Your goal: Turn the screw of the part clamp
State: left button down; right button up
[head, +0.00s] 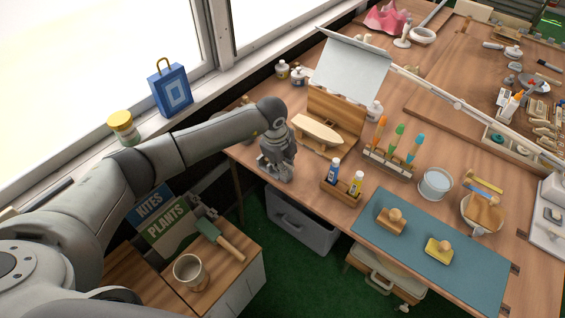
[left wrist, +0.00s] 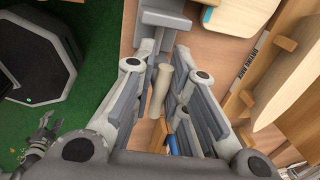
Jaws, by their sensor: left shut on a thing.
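My left gripper (head: 275,168) is at the front left edge of the workbench, with its arm coming in from the left. In the left wrist view its two fingers (left wrist: 162,75) are closed around a pale, rod-shaped handle (left wrist: 160,92), which looks like the handle of the clamp screw. A grey clamp body (left wrist: 160,20) shows just beyond the fingertips at the bench edge. In the head view the gripper hides most of the clamp. A small grey claw (left wrist: 42,134) at the lower left of the wrist view may be my right gripper; its jaws are too small to judge.
A wooden boat hull (head: 318,131) lies close to the right of the gripper. A wooden holder (head: 342,190) with two small bottles stands at the bench front. A blue mat (head: 440,277) lies further right. A grey bin (head: 300,222) is under the bench.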

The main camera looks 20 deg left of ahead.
pick_arm(q)
jog(key=shift+w+r, duration=0.25)
jog(key=shift+r, duration=0.1)
jog(key=c, duration=1.6)
grip_release()
jog(key=shift+c, duration=0.2)
jog(key=shift+o, duration=0.7)
jog(key=shift+d+f, duration=0.1)
jog(key=shift+f, duration=0.1)
jog(key=shift+s, duration=0.1)
notch_tip(320, 180, up, 12)
jog(key=s, duration=0.2)
jog(key=shift+a, duration=0.4)
jog(key=shift+s+f, duration=0.1)
